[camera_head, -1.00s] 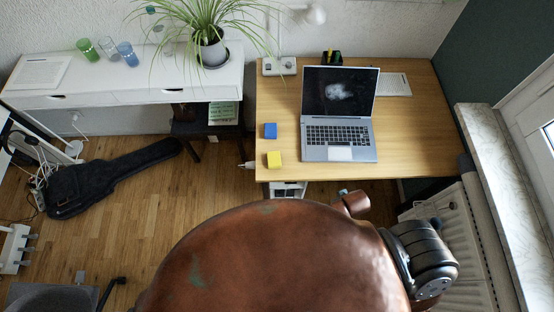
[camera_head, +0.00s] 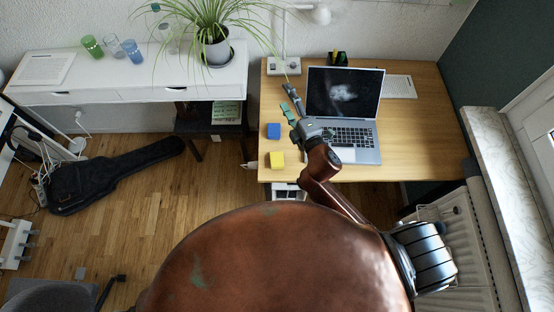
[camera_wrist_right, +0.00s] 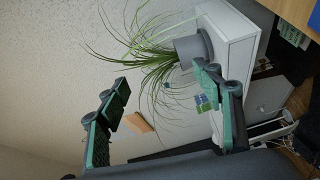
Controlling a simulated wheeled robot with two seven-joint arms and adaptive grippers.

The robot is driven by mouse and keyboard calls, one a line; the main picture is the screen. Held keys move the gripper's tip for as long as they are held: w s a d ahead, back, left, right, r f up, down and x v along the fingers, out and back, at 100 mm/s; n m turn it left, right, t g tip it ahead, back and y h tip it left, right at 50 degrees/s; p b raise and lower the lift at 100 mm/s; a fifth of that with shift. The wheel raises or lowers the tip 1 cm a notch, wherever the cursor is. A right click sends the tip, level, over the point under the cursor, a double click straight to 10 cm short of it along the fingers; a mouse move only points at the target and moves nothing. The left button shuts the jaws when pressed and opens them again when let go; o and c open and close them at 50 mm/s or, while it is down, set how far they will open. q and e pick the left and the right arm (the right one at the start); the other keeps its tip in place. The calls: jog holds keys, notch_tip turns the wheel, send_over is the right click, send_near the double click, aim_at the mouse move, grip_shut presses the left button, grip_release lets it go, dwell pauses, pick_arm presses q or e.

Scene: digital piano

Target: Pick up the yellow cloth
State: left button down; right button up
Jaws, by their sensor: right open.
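The yellow cloth (camera_head: 277,160) is a small folded square near the front left corner of the wooden desk, in the head view. It lies apart from my gripper. My right gripper (camera_head: 287,98) reaches over the desk between the blue cloth and the laptop, its fingers spread apart and pointing to the back left. It is open and empty. Its two fingers also show wide apart in the right wrist view (camera_wrist_right: 160,80). The yellow cloth is not visible in that wrist view. My left gripper is not in view.
A folded blue cloth (camera_head: 273,131) lies just behind the yellow one. An open laptop (camera_head: 346,148) stands to the right, partly behind my right arm. A potted plant (camera_head: 216,46) stands on the white desk (camera_head: 150,93) at the left.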

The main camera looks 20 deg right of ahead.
jog(key=s+a+r+n+g+y, duration=0.1)
jog(key=a+r+n+y, duration=0.4)
jog(key=a+n, duration=0.35)
jog(key=s+a+r+n+y, duration=0.1)
jog(key=a+r+n+y, duration=0.5)
jog(key=a, duration=0.3)
jog(key=s+a+f+n+g+y, duration=0.2)
jog(key=s+a+n+g, duration=0.3)
jog(key=n, duration=0.4)
jog(key=s+a+f+n+g+y, duration=0.2)
jog(key=s+a+n+g+y, duration=0.1)
jog(key=a+n+g, duration=0.4)
jog(key=n+g+h, duration=0.4)
jog(key=n+h, duration=1.4)
jog(key=n, duration=0.3)
send_over(277, 158)
jog(key=shift+m, duration=0.25)
jog(key=f, duration=2.5)
jog(key=shift+a+f, duration=0.2)
jog(key=shift+f, duration=0.15)
jog(key=shift+d+f, duration=0.2)
jog(key=shift+f, duration=0.15)
notch_tip(277, 158, down, 7)
jog(key=shift+r, duration=0.1)
jog(key=c, duration=1.1)
